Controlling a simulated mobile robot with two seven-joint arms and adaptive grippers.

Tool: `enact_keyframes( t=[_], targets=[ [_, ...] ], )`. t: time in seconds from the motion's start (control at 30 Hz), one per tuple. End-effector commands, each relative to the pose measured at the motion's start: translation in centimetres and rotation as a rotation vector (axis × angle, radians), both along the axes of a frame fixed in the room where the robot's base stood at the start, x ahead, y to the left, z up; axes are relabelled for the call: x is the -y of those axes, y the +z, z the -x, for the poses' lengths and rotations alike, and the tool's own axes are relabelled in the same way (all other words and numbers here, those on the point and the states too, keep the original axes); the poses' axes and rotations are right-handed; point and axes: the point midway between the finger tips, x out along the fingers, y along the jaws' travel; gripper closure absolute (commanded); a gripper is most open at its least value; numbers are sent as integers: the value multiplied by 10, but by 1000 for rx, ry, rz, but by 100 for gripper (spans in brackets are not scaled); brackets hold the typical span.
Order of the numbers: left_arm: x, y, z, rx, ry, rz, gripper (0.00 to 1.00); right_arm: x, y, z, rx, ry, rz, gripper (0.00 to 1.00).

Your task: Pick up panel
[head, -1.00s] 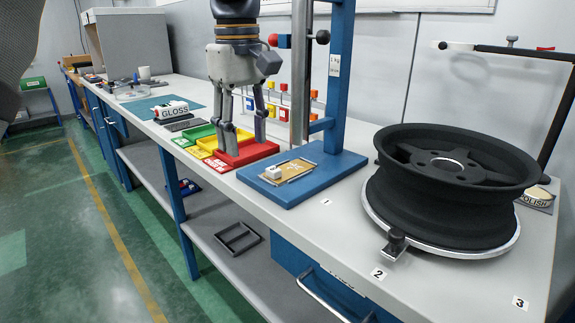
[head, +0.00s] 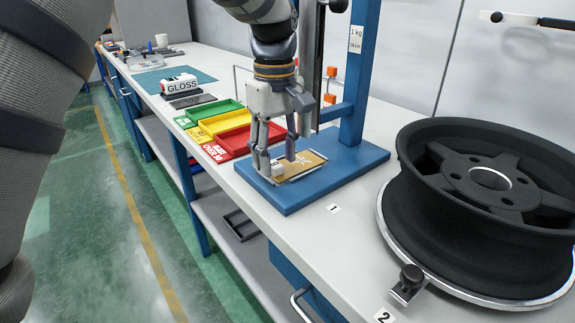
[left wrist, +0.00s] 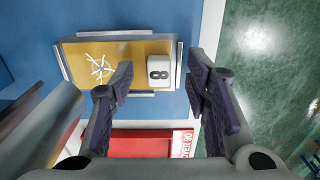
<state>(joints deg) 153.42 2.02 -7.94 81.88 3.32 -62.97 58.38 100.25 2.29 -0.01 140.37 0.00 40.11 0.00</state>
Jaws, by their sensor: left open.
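The panel (head: 308,162) is a flat tan plate with a white star-like mark, lying in a thin metal frame on a blue stand base (head: 345,168). A white block (head: 276,170) sits at one end of it; in the left wrist view the block (left wrist: 160,72) shows an "8" and the panel (left wrist: 95,62) extends to its left. My left gripper (head: 275,163) points down over the block end. Its fingers are open, one on each side of the block in the left wrist view (left wrist: 161,80). I cannot tell whether they touch it. My right gripper is not in view.
Green, yellow and red trays (head: 246,137) stand left of the base. A blue post (head: 358,70) rises behind it. A large black wheel (head: 490,205) on a round plate fills the right of the bench. Bare bench lies in front of the base.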

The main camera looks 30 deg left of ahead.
Motion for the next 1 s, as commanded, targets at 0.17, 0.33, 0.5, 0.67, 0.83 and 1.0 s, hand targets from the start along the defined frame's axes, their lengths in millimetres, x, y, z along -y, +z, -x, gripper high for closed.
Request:
enact_keyframes(
  t=[0.17,0.33,0.5,0.67,0.83,1.0],
  targets=[
    [0,-17,0,5,0,0,57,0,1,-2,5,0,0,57],
    [0,-17,-1,5,0,0,57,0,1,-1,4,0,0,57],
    [0,-17,-1,5,0,0,93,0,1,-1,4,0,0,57],
    [0,-17,-1,5,0,0,100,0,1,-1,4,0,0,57],
    [0,-17,-1,5,0,0,100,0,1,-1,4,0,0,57],
    [0,-6,-1,9,0,-1,100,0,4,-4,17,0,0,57]
  ],
)
